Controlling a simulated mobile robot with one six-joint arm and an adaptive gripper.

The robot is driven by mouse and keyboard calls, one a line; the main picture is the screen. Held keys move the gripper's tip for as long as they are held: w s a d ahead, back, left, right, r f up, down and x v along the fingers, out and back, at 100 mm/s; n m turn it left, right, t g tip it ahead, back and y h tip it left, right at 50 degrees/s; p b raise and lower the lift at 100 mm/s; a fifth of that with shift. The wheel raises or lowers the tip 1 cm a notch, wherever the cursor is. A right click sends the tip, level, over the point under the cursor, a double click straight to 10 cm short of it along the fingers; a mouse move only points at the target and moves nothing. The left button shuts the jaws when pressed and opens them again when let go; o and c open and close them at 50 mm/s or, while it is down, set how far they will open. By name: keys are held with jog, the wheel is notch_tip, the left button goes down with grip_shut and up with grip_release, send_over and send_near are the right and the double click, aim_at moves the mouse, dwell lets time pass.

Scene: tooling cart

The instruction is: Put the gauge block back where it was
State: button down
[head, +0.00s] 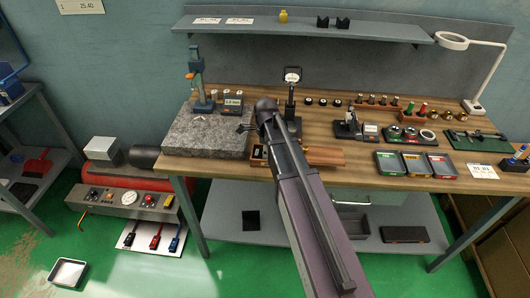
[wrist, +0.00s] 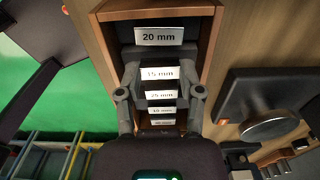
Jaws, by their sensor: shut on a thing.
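In the wrist view, a wooden rack (wrist: 210,38) with white size labels lies beneath my gripper (wrist: 160,56). The labels read 20 mm, 15 mm, 25 mm and 10 mm; the lowest is too small to read. My two grey fingers reach in between the rack's side walls, by the 20 mm and 15 mm labels. They are shut on a grey gauge block (wrist: 160,51), of which only a narrow strip shows. I cannot tell whether it touches the rack floor. In the head view, my arm hides most of the rack (head: 258,155).
A granite plate (head: 205,133) with a blue stand (head: 197,80) is left of my arm. A dial gauge stand (head: 292,95) rises close behind it. Three coloured cases (head: 426,163) lie to the right. In the wrist view, a dark device with a round metal part (wrist: 268,125) sits beside the rack.

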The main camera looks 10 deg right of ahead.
jog(key=shift+f, duration=0.2)
jog(key=c, duration=0.5)
grip_release()
jog(key=shift+r, duration=0.25)
notch_tip(320, 180, up, 12)
jog(key=p, duration=1.2)
jog(key=shift+s, duration=0.1)
